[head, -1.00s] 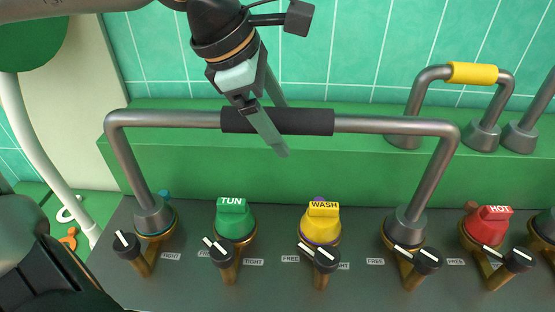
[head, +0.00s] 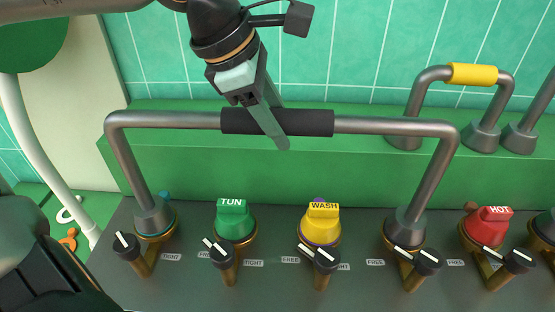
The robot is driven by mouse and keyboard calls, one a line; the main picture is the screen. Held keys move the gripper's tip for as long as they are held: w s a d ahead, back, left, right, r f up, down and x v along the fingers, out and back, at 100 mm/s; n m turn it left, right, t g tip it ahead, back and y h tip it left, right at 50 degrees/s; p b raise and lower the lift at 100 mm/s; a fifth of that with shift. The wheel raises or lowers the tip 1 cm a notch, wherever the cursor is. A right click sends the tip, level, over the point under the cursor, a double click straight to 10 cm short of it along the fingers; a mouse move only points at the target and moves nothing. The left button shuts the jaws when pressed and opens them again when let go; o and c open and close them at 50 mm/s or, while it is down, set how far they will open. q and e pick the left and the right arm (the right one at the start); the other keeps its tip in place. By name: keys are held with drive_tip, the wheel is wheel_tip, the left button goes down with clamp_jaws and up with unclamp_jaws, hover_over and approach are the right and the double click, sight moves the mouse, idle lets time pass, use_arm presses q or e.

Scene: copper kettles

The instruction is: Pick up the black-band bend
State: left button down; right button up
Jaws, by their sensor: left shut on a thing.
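The black-band bend (head: 380,124) is a grey U-shaped pipe with a black sleeve (head: 310,122) at the middle of its top bar. Its two legs stand in sockets on the grey panel, and it looks upright and seated. My left gripper (head: 272,128) comes down from above and is shut on the black sleeve, one finger showing across its front. The other finger is mostly hidden behind the bar. My right gripper cannot be made out; a dark part of my own body fills the lower left corner.
A green TUN cap (head: 232,220) and a yellow WASH cap (head: 321,223) sit between the legs. A red HOT cap (head: 488,227) is at right. Several black-handled levers line the panel's front (head: 200,295). A yellow-band bend (head: 472,73) stands on the green ledge (head: 350,170) behind.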

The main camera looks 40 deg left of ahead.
use_arm(q)
drive_tip(key=shift+w+r, duration=0.1)
drive_tip(key=shift+r, duration=0.6)
wheel_tip(320, 180, up, 8)
drive_tip(key=shift+f+p, duration=0.1)
drive_tip(key=shift+p, duration=0.8)
drive_tip(key=shift+r, duration=0.6)
use_arm(e)
drive_tip(key=shift+s+d+r, duration=0.35)
drive_tip(key=shift+d, duration=0.1)
